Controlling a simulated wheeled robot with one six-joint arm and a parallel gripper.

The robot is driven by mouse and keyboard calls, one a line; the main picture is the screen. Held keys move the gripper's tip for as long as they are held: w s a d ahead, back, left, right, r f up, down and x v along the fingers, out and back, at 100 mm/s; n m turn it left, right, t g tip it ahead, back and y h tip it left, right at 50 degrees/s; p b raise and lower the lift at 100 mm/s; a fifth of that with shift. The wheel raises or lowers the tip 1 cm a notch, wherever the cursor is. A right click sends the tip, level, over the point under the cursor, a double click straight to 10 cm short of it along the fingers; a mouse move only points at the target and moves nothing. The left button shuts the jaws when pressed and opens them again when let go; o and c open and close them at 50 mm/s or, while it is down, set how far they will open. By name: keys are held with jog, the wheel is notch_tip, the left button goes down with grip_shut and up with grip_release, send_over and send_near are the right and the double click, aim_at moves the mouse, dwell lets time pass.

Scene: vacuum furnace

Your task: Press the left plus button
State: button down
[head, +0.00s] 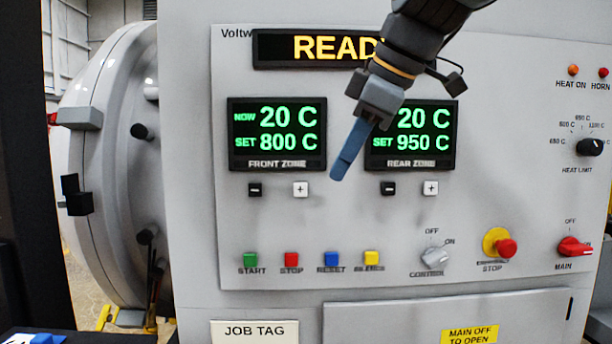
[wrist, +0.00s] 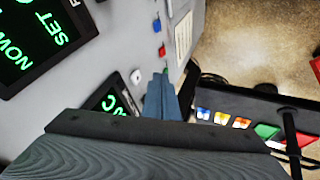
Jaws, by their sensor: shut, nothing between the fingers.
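A white button in the wrist view (wrist: 136,76) appears to be the same one, just beyond the fingertips. My gripper (head: 337,174) is shut and empty, its blue fingers slanting down to the left. In the head view the fingertips are right of and slightly above the button, with a visible gap. The fingers also show in the wrist view (wrist: 162,98).
A black minus button (head: 255,190) sits left of the plus. The rear zone display (head: 412,135), partly hidden by my gripper, has its own minus (head: 388,188) and plus (head: 431,188) buttons. Coloured buttons, including the red stop (head: 291,259), line the panel below.

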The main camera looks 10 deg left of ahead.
aim_at(300, 190)
jog(key=shift+n, duration=0.7)
jog(key=r, duration=0.1)
jog(key=s+a+r, duration=0.1)
jog(key=r, duration=0.1)
jog(key=shift+s+a+r, duration=0.2)
jog(key=shift+a+r, duration=0.05)
jog(key=shift+r, duration=0.05)
jog(key=p+x, duration=0.1)
jog(key=x, duration=0.2)
jog(key=w+p+x, duration=0.1)
jog(key=x, duration=0.3)
jog(key=w+r+p+x, duration=0.1)
jog(key=x, duration=0.3)
jog(key=shift+w+a+p, duration=0.15)
jog(key=shift+a+p, duration=0.05)
jog(key=shift+p, duration=0.2)
jog(key=shift+w+a, duration=0.2)
jog(key=shift+w, duration=0.5)
